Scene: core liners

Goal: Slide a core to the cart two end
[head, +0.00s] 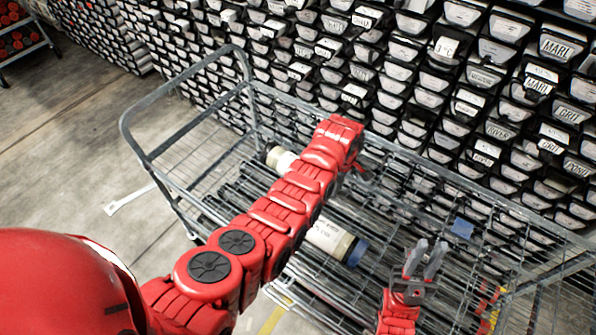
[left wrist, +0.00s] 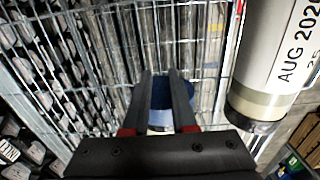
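A white core (head: 334,240) with a blue end cap lies on the wire cart (head: 185,150), partly hidden by my left arm. Another pale core end (head: 280,160) with a dark cap shows on the arm's other side. My left gripper (head: 360,172) is over the cart, its fingers hard to make out in the head view. In the left wrist view its two fingers (left wrist: 163,85) stand apart with a blue cap (left wrist: 172,98) seen beyond them. A white core marked "AUG 202" (left wrist: 275,55) is at the right there. My right gripper (head: 428,258) is open and empty above the cart.
A wall of labelled core trays (head: 440,75) stands close behind the cart. The cart's raised end rail (head: 185,95) is at the left. A small blue piece (head: 462,228) lies at the cart's right. Bare floor (head: 60,150) is at the left.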

